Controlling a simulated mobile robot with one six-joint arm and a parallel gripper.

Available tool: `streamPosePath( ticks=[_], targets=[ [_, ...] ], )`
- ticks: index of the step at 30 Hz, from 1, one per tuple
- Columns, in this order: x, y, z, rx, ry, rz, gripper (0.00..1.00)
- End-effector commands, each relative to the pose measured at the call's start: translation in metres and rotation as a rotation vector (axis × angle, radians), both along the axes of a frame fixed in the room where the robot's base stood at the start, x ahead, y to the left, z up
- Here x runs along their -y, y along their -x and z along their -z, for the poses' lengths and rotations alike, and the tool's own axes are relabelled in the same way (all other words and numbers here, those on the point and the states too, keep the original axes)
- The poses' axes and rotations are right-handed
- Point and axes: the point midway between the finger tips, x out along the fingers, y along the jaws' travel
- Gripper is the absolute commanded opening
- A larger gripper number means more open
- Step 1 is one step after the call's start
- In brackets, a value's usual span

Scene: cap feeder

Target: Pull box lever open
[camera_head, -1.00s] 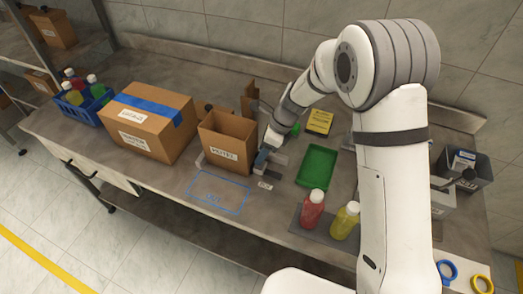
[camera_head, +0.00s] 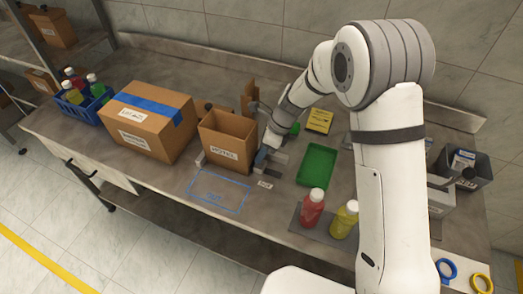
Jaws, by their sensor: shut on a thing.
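An open cardboard box (camera_head: 228,146) with a printed front label stands upright in a grey fixture (camera_head: 201,159) near the middle of the bench. My gripper (camera_head: 263,157) is low beside the box's right side, close to the bench top. It is shut on a small part there, apparently the box lever. The lever itself is mostly hidden by my gripper and too small to make out clearly.
A taped carton (camera_head: 140,133) and a blue crate of bottles (camera_head: 82,113) stand to the left. A green tray (camera_head: 317,166), a red bottle (camera_head: 312,208) and a yellow bottle (camera_head: 344,219) are to the right. A blue taped outline (camera_head: 243,203) in front is empty.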

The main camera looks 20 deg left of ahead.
Motion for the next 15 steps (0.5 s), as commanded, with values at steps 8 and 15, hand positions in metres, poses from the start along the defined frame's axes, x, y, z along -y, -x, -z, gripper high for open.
streamPosePath(
  ticks=[8, 15],
  targets=[
    [0.005, -0.001, 0.0, 0.001, -0.001, 0.002, 0.0],
    [0.041, -0.001, 0.0, 0.002, 0.0, 0.004, 0.0]
  ],
)
